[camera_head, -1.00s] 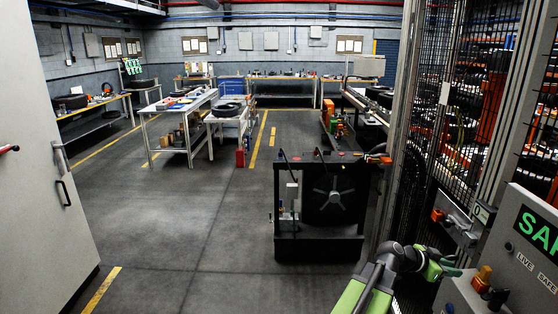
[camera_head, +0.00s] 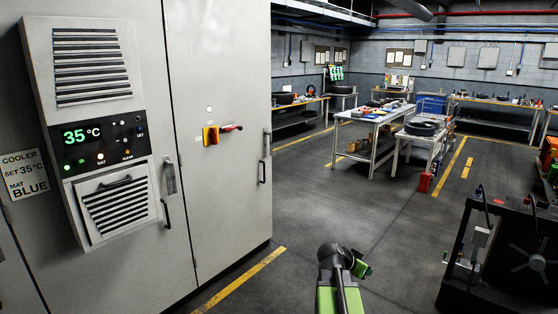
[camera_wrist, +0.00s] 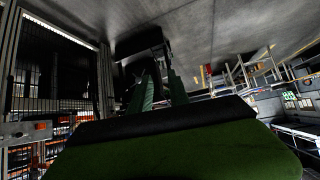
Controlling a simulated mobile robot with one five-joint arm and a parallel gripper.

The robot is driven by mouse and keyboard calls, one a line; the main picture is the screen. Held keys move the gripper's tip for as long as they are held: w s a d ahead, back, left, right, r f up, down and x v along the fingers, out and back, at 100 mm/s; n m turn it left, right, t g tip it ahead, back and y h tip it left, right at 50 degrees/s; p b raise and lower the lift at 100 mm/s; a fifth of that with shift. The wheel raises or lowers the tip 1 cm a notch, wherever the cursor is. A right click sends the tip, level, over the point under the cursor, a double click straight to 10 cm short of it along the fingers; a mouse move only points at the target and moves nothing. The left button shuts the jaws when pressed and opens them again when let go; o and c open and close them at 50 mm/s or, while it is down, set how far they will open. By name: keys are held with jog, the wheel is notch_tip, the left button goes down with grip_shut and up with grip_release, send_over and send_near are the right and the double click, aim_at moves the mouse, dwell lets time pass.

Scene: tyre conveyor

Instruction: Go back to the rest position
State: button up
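My arm, green and dark grey, rises at the bottom middle of the head view. My gripper (camera_head: 364,271) is small there, at the end of the folded arm, above bare floor and clear of the cabinets. In the wrist view my gripper (camera_wrist: 160,76) shows two green fingers with a gap between them. I see nothing held in it. The dark background hides the exact fingertips.
A tall grey cabinet (camera_head: 225,225) with a cooler panel (camera_head: 105,140) reading 35 °C stands at left. A black machine (camera_head: 490,260) stands at right. White workbenches (camera_head: 360,150) stand farther back. The middle floor (camera_head: 350,215) is clear.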

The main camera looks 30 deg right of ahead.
jog(key=w+a+f+n+t+y, duration=0.15)
jog(key=w+a, duration=0.25)
jog(key=a, duration=0.5)
jog(key=w+a+f+n+y, duration=0.1)
jog(key=w+a+f+n, duration=0.15)
jog(key=a, duration=0.75)
jog(key=w+a+f+n+t+y, duration=0.1)
jog(key=w+a+n+y, duration=0.1)
jog(key=w+a, duration=0.5)
jog(key=s+a+f+n+g+y, duration=0.1)
jog(key=s+a+n, duration=0.2)
jog(key=a, duration=0.4)
jog(key=s+a+f+n+g+y, duration=0.1)
jog(key=s+a+n+y, duration=0.1)
jog(key=a, duration=0.6)
jog(key=s+a+f+n+g+y, duration=0.1)
jog(key=s+a+n+g+y, duration=0.1)
jog(key=s+a+n, duration=0.2)
jog(key=a+n, duration=0.1)
jog(key=a, duration=0.2)
jog(key=shift+s+a+f, duration=0.2)
jog(key=shift+s+f, duration=0.05)
jog(key=shift+d+y, duration=0.1)
jog(key=shift+y, duration=0.15)
